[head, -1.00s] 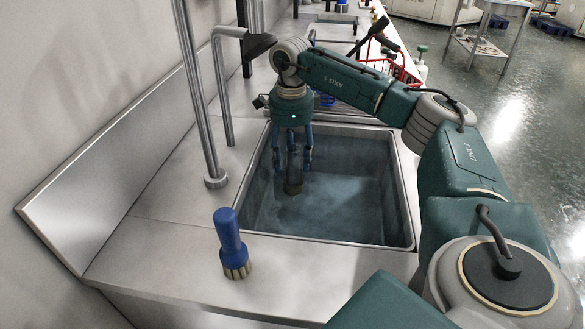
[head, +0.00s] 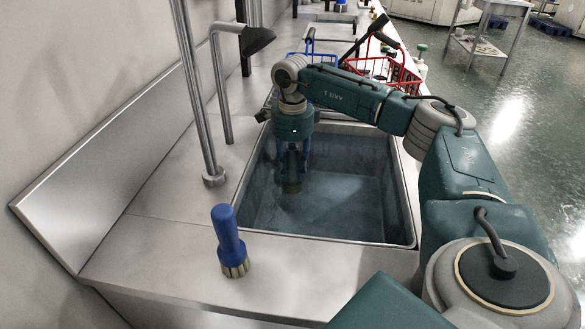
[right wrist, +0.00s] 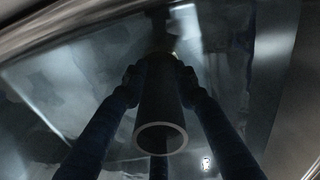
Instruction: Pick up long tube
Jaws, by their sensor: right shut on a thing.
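The long tube (right wrist: 160,110) is a dark, hollow cylinder with a pale ring at its open end. In the right wrist view it stands between the fingers, with the open end toward the camera. My right gripper (head: 291,178) hangs down into the sink basin in the head view. Its blue-grey fingers are shut on the tube, and they also show in the right wrist view (right wrist: 158,80). In the head view only the tube's dark lower part (head: 291,186) shows below the fingers. Whether the tube touches the basin floor cannot be told. My left gripper is not in view.
The steel sink (head: 408,205) has raised walls around the gripper. A blue-handled brush (head: 228,235) stands on the near counter (head: 165,265). A tall pipe and a faucet (head: 222,85) rise at the left. Red (head: 408,78) and blue wire baskets stand behind the arm.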

